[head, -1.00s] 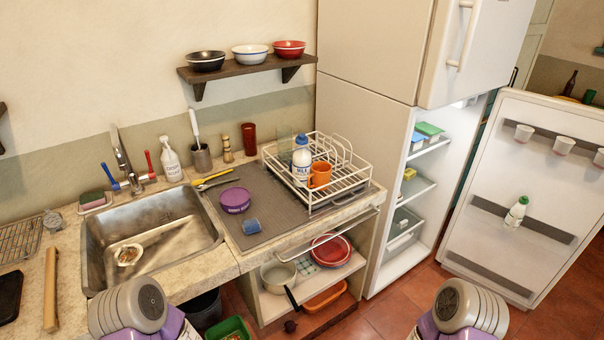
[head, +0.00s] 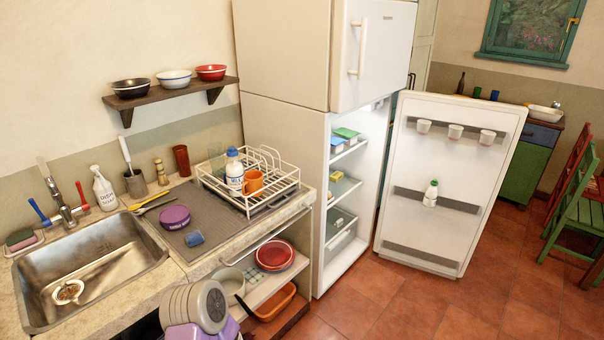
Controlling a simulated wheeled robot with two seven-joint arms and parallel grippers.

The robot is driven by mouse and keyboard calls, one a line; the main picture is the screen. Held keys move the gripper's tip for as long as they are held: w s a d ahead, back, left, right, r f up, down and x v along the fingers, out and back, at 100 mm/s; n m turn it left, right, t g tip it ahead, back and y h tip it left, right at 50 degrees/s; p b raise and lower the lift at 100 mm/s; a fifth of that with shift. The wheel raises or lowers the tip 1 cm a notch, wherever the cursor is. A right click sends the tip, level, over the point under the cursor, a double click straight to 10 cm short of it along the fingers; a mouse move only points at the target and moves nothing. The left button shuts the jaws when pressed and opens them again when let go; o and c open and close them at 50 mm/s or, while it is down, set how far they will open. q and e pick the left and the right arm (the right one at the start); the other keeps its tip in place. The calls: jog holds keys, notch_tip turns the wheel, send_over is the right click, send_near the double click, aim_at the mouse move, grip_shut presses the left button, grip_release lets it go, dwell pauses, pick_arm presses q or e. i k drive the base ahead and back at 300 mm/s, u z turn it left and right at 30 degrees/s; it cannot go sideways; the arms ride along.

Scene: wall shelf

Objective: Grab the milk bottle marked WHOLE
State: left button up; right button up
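A white milk bottle with a blue cap (head: 234,170) stands in the white dish rack on the counter, beside an orange mug. Its label is too small to read for sure. A second white bottle with a green cap (head: 431,193) stands on the middle shelf of the open fridge door (head: 455,160); its label is not legible. A part of my arm shows at the bottom, in front of the counter. Neither of my grippers is in view.
The dish rack (head: 285,185) holds the mug (head: 253,181). A sink (head: 90,265) lies at the left. The fridge (head: 285,130) stands open, its door swung out to the right. The tiled floor (head: 430,305) before the door is clear. A green chair (head: 580,215) stands far right.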

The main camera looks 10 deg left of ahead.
aim_at(235, 171)
jog(key=z, duration=0.35)
jog(key=i, duration=1.05)
jog(key=u, duration=1.25)
